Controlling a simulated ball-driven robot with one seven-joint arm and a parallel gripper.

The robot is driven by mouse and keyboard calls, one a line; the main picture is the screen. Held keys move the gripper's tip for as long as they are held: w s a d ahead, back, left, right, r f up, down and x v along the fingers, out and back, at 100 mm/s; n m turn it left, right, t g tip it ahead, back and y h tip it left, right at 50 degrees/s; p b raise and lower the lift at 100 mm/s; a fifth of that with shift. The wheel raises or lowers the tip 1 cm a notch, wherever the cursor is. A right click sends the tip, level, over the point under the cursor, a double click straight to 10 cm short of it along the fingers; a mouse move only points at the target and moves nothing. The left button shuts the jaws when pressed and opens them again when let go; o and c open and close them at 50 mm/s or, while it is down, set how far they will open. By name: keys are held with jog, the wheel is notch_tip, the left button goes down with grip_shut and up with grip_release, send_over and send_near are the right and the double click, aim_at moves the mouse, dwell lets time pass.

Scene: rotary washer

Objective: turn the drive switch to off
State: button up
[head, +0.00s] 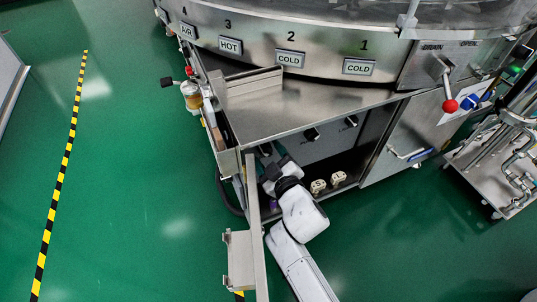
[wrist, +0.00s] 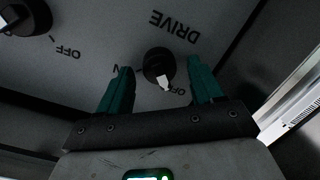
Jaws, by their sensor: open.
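The drive switch (wrist: 155,63) is a round black knob on a grey panel under the upside-down word DRIVE in the wrist view. Its white pointer (wrist: 163,81) points down and slightly right, with its tip beside the OFF label (wrist: 178,90). I cannot tell whether it lines up exactly with OFF. A label at the knob's left is mostly hidden by a finger. My gripper (wrist: 159,66) is open, with one teal finger on each side of the knob and gaps visible between. In the head view my arm reaches into the open cabinet, and the switch is hidden.
A second black knob (wrist: 22,14) with its own OFF label is at upper left of the wrist view. In the head view, the open cabinet door (head: 257,235) stands left of my arm, and the metal worktop (head: 290,108) is above it.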

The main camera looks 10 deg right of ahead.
jog(key=p+v, duration=0.3)
jog(key=v, duration=0.7)
jog(key=shift+s, duration=0.3)
jog(key=shift+d, duration=0.15)
jog(key=s+d+f+m+g+h, duration=0.3)
jog(key=s+d, duration=0.1)
jog(key=d, duration=0.3)
jog(key=s+d+f+m+g+h, duration=0.3)
jog(key=s+d+m, duration=0.1)
jog(key=d, duration=0.3)
jog(key=s+d+m+g+y, duration=0.1)
jog(key=s+d+m+g, duration=0.25)
jog(key=s+g, duration=1.05)
jog(key=s+r+t+p, duration=0.2)
jog(key=s+r+p, duration=0.1)
jog(key=r+p, duration=1.3)
jog(key=s+r+t+p, duration=0.2)
jog(key=r+t+p, duration=0.1)
jog(key=r+p, duration=1.4)
jog(key=shift+s+y+p, duration=0.3)
jog(key=shift+s+p, duration=0.05)
jog(key=shift+p, duration=0.35)
jog(key=shift+d+r, duration=0.1)
